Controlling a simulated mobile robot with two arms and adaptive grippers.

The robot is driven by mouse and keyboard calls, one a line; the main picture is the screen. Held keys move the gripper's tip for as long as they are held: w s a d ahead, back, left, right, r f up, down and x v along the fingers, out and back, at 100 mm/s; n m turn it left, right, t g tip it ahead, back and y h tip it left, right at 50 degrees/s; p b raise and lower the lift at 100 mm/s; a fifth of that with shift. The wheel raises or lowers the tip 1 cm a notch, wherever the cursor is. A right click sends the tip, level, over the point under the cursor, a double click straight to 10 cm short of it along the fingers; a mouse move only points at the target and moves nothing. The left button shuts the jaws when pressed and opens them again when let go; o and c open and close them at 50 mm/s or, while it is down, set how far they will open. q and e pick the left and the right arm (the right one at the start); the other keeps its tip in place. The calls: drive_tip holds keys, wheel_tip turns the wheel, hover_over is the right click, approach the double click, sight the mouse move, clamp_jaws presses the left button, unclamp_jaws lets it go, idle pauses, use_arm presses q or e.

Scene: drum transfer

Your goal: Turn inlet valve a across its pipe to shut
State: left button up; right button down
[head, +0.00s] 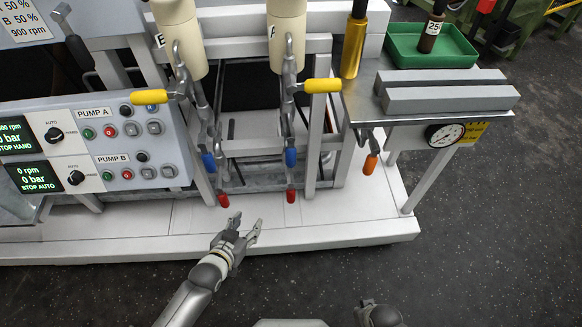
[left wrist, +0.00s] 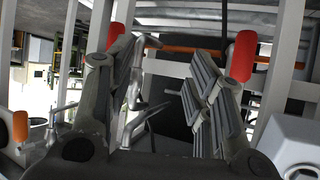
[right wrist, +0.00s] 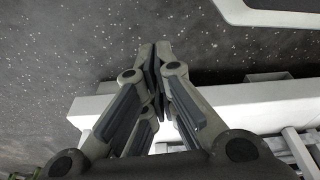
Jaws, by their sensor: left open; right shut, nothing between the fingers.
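Two pipe lines hang below cream filter housings, the left marked B and the right marked A (head: 287,30). The A line carries a yellow handle (head: 322,85) pointing right, a blue handle (head: 291,157) and a red handle (head: 291,196), both hanging down. I cannot read which one is labelled inlet. My left gripper (head: 247,224) is open and empty, below and left of the A line's red handle and apart from it. In the left wrist view, red grips (left wrist: 243,55) (left wrist: 125,12) show beyond the fingers. My right gripper (right wrist: 158,62) is shut and empty, over the dark floor.
The B line has its own yellow (head: 150,96), blue (head: 208,161) and red (head: 223,199) handles. An orange handle (head: 370,164) hangs under the right bench, near a gauge (head: 444,134). Frame posts (head: 317,140) stand around the lines. The pump panel (head: 110,150) is at left.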

use_arm(q)
drive_tip(key=w+d+r+t+h+b, duration=0.2)
drive_tip(key=w+d+r+b, duration=0.2)
drive_tip(key=r, duration=0.3)
drive_tip(key=m+t+h+b, duration=0.2)
drive_tip(key=t+h+b, duration=0.1)
approach(288, 158)
drive_tip(key=b+x, duration=0.1)
drive_tip(key=x, duration=0.9)
drive_tip(key=shift+w+d+b, duration=0.1)
drive_tip(key=shift+w+b, duration=0.05)
drive_tip(key=shift+b, duration=0.2)
drive_tip(key=shift+w+d+r, duration=0.1)
drive_tip(key=shift+w+d, duration=0.2)
drive_tip(key=shift+w, duration=0.25)
use_arm(e)
drive_tip(key=w+r, duration=0.5)
drive_tip(key=r, duration=0.3)
drive_tip(key=shift+a+r+t, duration=0.3)
drive_tip(key=shift+r+t, duration=0.1)
use_arm(q)
drive_tip(key=shift+c, duration=0.4)
clamp_jaws()
